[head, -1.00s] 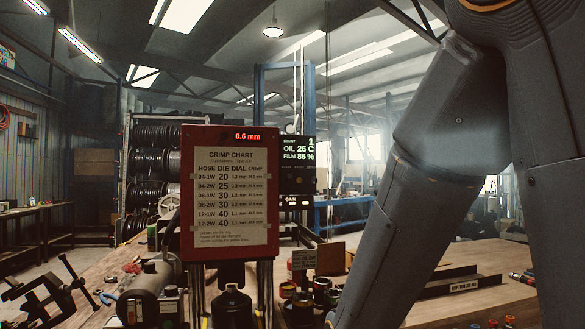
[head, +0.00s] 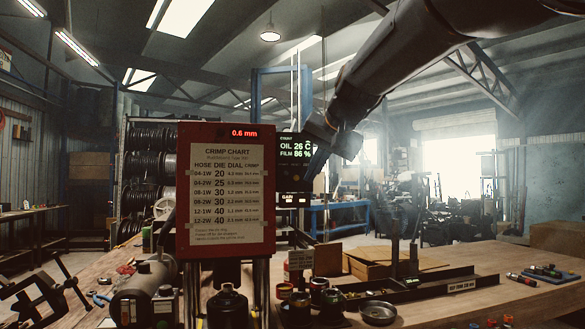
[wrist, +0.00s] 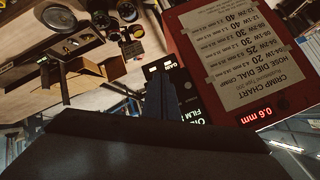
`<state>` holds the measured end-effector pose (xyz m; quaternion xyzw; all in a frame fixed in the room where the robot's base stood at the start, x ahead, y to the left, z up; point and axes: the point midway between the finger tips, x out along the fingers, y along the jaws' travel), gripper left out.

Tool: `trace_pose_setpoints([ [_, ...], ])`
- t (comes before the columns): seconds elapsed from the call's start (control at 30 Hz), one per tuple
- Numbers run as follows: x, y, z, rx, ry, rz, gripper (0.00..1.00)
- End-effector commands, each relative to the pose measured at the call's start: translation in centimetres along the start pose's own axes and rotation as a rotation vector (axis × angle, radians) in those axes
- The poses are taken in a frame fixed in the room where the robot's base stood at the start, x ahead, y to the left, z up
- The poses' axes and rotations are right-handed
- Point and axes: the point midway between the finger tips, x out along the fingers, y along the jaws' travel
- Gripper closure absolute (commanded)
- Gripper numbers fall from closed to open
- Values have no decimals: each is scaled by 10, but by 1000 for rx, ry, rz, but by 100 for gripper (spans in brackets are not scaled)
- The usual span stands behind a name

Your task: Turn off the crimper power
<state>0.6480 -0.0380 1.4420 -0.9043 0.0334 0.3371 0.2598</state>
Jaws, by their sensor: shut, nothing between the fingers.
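The crimper's red front panel (head: 225,245) stands left of centre in the head view, with a crimp chart and a lit 0.6 mm display (head: 245,133). Beside it a dark screen (head: 294,150) is lit, showing OIL 26 C and FILM 86 %. A motor-like cylinder (head: 135,300) sits at lower left beside a small box with buttons (head: 163,305). My gripper (head: 312,172) is at the screen's right edge, partly covering it; contact cannot be told. In the wrist view my gripper (wrist: 163,78) is shut and empty, before the screen (wrist: 188,103).
Small dies or cups (head: 318,290) and a round dish (head: 378,312) lie right of the crimper. A long dark rail (head: 440,287) and cardboard (head: 375,262) lie behind. Hose reels (head: 148,165) stand at back left. The bench's right front is largely clear.

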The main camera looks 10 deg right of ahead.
Motion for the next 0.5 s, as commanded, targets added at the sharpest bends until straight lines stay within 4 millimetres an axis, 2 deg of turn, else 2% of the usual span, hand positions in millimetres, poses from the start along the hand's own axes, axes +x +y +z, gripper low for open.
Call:
trace_pose_setpoints([
  [0.03,-22,-13,-23,12,41,-28,100],
  [0.1,-46,-28,-43,24,78,-59,100],
  [0.2,-67,-40,-58,35,108,-86,100],
  [0.3,-75,-45,-64,38,119,-96,100],
  [0.5,-76,-45,-64,38,119,-96,100],
])
